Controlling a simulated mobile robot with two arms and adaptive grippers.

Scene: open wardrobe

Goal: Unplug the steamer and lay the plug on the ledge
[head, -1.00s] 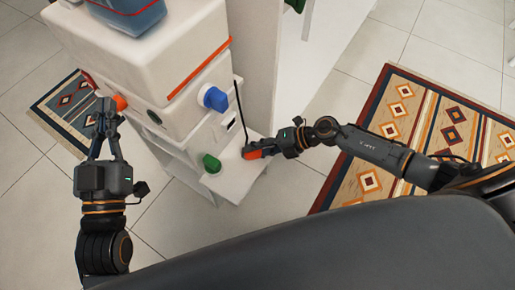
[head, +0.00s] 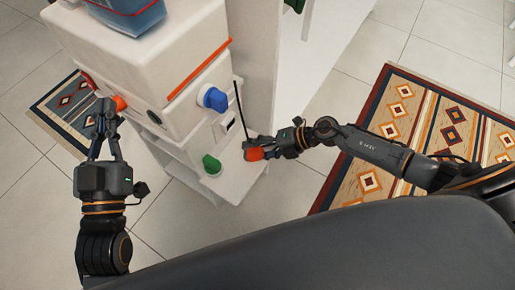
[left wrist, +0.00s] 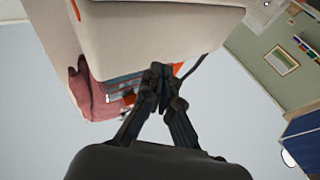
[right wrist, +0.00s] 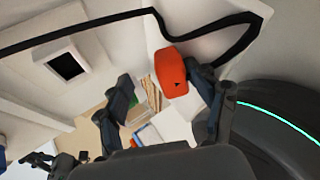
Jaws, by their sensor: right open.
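The orange plug (head: 254,154) with its black cord (head: 239,103) is at the pale ledge (head: 233,183), low on the white unit. It also shows in the right wrist view (right wrist: 172,72). My right gripper (head: 252,146) is open, its fingers spread at the plug. In the right wrist view the plug lies near one finger, with a gap to the other; contact is unclear. A dark square opening (right wrist: 66,65), like a socket, is empty in a white plate. My left gripper (head: 104,108) has its fingertips together beside an orange knob (head: 119,102) and holds nothing visible.
A blue knob (head: 213,98) sticks out above the ledge, and a green one (head: 212,165) stands at its left. A blue container (head: 130,15) is on top of the white unit. A patterned rug (head: 410,135) lies right. The tiled floor in front is clear.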

